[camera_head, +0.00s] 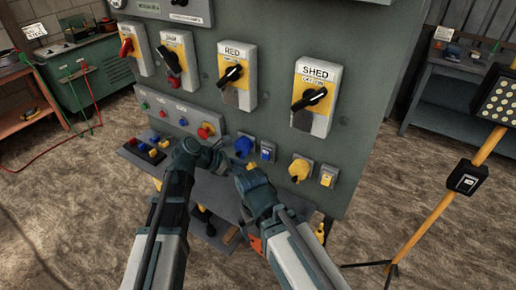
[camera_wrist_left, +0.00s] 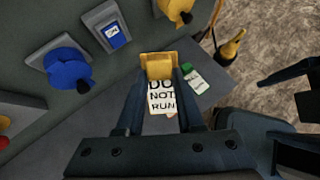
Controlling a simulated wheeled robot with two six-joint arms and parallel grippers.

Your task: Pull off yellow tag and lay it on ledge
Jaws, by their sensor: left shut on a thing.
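My left gripper (camera_wrist_left: 160,72) is shut on a yellow tag (camera_wrist_left: 158,66), whose yellow top sits between the fingertips in the left wrist view. A white card reading "DO NOT RUN" (camera_wrist_left: 162,98) shows just below it, between the fingers; I cannot tell whether it is part of the tag. The grey ledge (camera_wrist_left: 222,100) lies below the held piece. In the head view my left gripper (camera_head: 217,160) is in front of the panel, and the tag is hidden. My right gripper (camera_head: 238,167) is close beside it; its fingers are too unclear to read.
The green panel (camera_head: 375,90) carries a blue knob (camera_head: 243,146), a yellow knob (camera_head: 299,168) and several black-handled switches. A white, green-ended item (camera_wrist_left: 195,78) lies on the ledge. A yellow stand (camera_head: 430,220) is at right. Benches stand behind.

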